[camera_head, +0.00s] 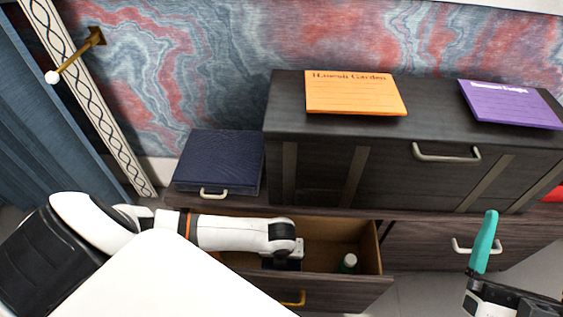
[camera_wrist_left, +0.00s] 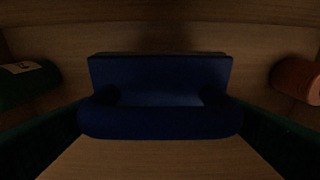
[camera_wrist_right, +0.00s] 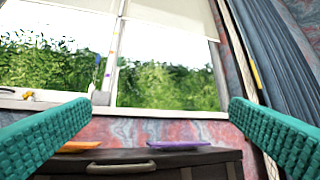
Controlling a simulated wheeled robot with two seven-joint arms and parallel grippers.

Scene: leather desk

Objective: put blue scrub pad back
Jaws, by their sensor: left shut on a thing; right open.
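The blue scrub pad (camera_wrist_left: 160,122) shows in the left wrist view, dark blue, between my left gripper's green fingers (camera_wrist_left: 160,130). In the head view my left gripper (camera_head: 283,262) is down inside the open drawer (camera_head: 318,287), and the pad is hidden there by my arm. The left gripper is shut on the pad, inside the drawer's wooden walls. Whether the pad touches the drawer floor I cannot tell. My right gripper (camera_wrist_right: 160,128) is open and empty, away from the drawer; one teal finger (camera_head: 484,242) shows at the lower right of the head view.
An orange-brown cylinder (camera_wrist_left: 298,79) lies at the right in the left wrist view. A dark blue box (camera_head: 219,160) and a dark cabinet (camera_head: 330,150) with orange (camera_head: 353,93) and purple (camera_head: 511,104) cards stand above.

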